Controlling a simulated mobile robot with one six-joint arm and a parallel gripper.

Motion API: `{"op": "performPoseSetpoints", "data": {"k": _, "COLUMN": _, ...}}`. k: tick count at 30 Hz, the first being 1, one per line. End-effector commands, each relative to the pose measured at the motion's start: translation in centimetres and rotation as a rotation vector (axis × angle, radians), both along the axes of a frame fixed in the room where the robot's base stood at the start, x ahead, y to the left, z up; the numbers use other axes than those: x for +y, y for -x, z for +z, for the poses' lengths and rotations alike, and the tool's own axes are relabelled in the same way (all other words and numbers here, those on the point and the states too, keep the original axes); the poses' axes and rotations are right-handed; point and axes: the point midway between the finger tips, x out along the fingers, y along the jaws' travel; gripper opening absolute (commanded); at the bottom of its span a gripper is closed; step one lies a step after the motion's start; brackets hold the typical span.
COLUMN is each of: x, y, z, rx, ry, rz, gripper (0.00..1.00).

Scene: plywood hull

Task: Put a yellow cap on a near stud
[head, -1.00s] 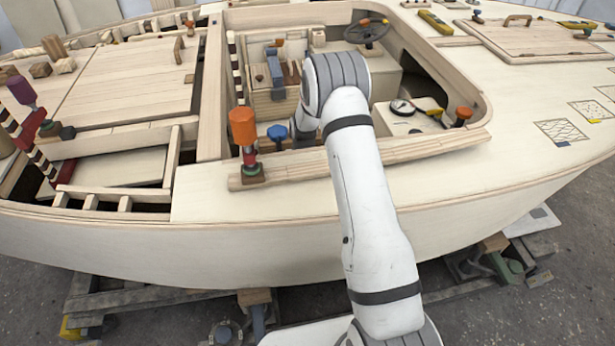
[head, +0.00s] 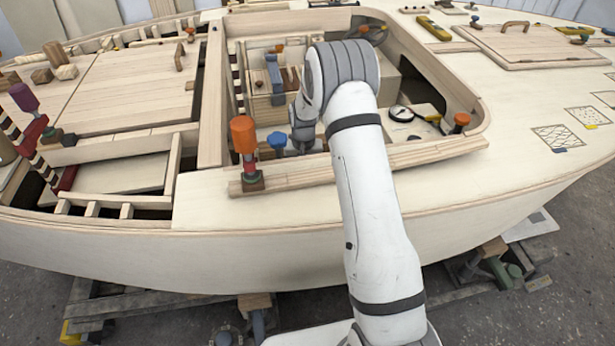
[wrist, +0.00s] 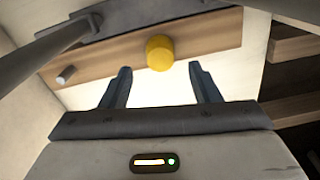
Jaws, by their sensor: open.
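A yellow cap (wrist: 159,53) sits against a wooden strip (wrist: 205,33) in the wrist view, with its round face toward the camera. A bare metal stud (wrist: 66,75) sticks out of the same strip to the left of the cap. My gripper (wrist: 160,88) is open and empty. Its two fingers point toward the strip, with the cap just beyond them and about midway between. The cap lies apart from the fingers. In the head view my arm reaches into the cockpit, and the cap, the stud and my fingertips cannot be made out there.
A grey rod (wrist: 40,55) and dark plate cross the upper left of the wrist view. Wooden slats (wrist: 295,46) stand at the right. In the head view, an orange-topped post (head: 243,137) and a blue knob (head: 277,140) stand close left of my arm, by the cockpit rim (head: 420,150).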

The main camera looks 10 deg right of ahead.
Motion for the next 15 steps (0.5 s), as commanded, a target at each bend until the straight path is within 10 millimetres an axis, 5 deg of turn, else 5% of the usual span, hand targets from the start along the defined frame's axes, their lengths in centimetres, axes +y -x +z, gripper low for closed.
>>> {"op": "performPoseSetpoints", "data": {"k": 6, "x": 0.0, "y": 0.0, "z": 4.1, "rx": -0.002, "ry": 0.000, "rz": 0.000, "gripper": 0.56}}
{"op": "performPoseSetpoints", "data": {"k": 15, "x": 0.0, "y": 0.0, "z": 5.4, "rx": 0.001, "ry": 0.000, "rz": 0.001, "gripper": 0.56}}
